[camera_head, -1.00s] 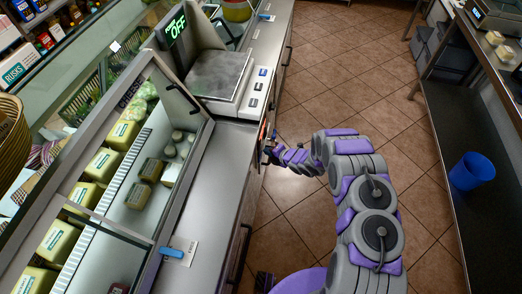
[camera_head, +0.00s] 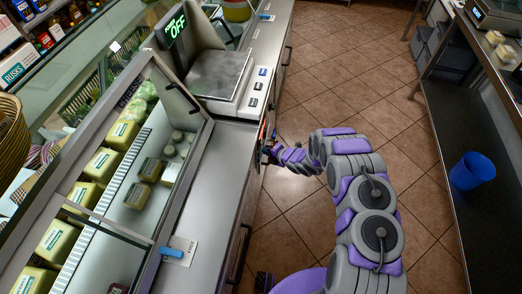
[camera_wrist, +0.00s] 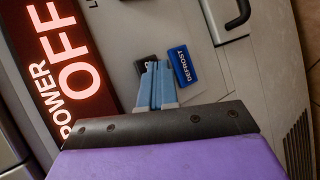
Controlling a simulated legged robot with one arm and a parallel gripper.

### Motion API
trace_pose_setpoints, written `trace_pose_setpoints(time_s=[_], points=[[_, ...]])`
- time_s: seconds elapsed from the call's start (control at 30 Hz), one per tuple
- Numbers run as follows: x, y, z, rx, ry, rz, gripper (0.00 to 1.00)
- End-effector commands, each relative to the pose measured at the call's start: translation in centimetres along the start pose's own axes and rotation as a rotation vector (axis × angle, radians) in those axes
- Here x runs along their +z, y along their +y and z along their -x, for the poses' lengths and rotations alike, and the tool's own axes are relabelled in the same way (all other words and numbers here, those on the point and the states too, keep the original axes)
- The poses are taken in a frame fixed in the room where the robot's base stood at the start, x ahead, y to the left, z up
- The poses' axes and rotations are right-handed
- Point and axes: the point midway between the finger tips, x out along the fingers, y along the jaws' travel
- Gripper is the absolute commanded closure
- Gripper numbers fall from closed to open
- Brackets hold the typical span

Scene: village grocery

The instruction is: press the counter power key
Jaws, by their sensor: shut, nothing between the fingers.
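In the wrist view a red lit display (camera_wrist: 62,62) on the counter's front panel reads POWER OFF. To its right are a dark key (camera_wrist: 146,60), partly covered by my fingertips, and a blue key marked DEFROST (camera_wrist: 184,66). My gripper (camera_wrist: 156,72) is shut and empty, its fingertips over the lower part of the dark key, just left of the blue one. I cannot tell whether they touch. The dark key's label is hidden. In the head view my gripper (camera_head: 268,149) is at the counter's front face, below the scale, and the panel is mostly hidden.
A scale (camera_head: 220,75) with a green display (camera_head: 176,24) reading OFF stands on the counter (camera_head: 205,190). A glass case (camera_head: 170,100) with packets is at left. A dark handle (camera_wrist: 238,12) juts from the front. Tiled floor (camera_head: 340,60) is clear; a blue bin (camera_head: 472,172) is right.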

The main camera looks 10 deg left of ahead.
Motion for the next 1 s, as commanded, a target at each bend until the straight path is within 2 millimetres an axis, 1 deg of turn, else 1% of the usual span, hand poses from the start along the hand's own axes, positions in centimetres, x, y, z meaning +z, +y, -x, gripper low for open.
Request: trace_pose_setpoints(time_s=[0.47, 0.7, 1.0], points=[[-0.01, 0.03, -0.04, 0.0, 0.0, 0.0, 1.0], [0.44, -0.41, 0.48, 0.002, -0.001, 0.001, 1.0], [0.5, -0.42, 0.66, 0.001, 0.0, 0.001, 1.0]])
